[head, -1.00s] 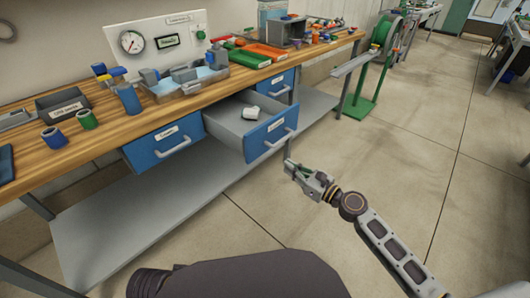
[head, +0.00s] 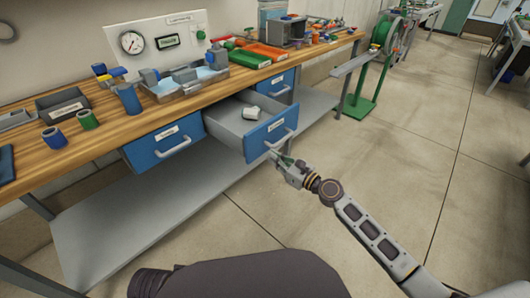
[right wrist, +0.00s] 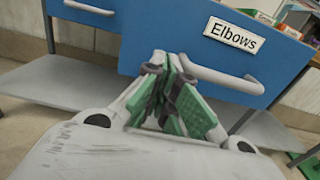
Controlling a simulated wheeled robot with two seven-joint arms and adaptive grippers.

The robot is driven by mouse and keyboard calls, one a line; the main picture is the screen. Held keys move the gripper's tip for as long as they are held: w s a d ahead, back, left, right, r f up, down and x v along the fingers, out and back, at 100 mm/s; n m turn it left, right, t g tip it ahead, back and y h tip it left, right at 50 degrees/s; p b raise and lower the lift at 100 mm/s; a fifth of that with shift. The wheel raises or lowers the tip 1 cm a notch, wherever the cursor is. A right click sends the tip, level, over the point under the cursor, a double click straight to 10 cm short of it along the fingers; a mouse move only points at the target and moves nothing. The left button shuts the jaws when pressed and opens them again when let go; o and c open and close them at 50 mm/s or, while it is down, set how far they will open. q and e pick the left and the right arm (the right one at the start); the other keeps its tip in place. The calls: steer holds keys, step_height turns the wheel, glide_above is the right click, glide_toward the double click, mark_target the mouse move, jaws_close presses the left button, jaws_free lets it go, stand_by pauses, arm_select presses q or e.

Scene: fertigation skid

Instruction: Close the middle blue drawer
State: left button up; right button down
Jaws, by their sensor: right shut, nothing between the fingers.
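The middle blue drawer (head: 262,140) stands pulled out from under the workbench, with a white pipe fitting (head: 250,113) lying inside. Its blue front also fills much of the right wrist view (right wrist: 190,28), with an "Elbows" label and a pale bar handle (right wrist: 222,80). My right gripper (head: 276,156) is shut and empty, low at the drawer front by the handle. In the right wrist view its green-padded fingers (right wrist: 172,68) overlap the left end of the handle; I cannot tell whether they touch it. My left gripper is out of view.
Blue drawers, left (head: 163,144) and right (head: 281,86), sit flush under the wooden bench top (head: 105,130). A grey lower shelf (head: 130,225) runs beneath. A green hose reel (head: 383,35) stands beyond.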

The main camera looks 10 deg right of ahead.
mark_target(259, 148)
steer(key=shift+x, duration=2.25)
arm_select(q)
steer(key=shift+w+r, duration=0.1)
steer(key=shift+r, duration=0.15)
arm_select(e)
steer(key=shift+w+a, duration=0.1)
steer(key=shift+w, duration=0.1)
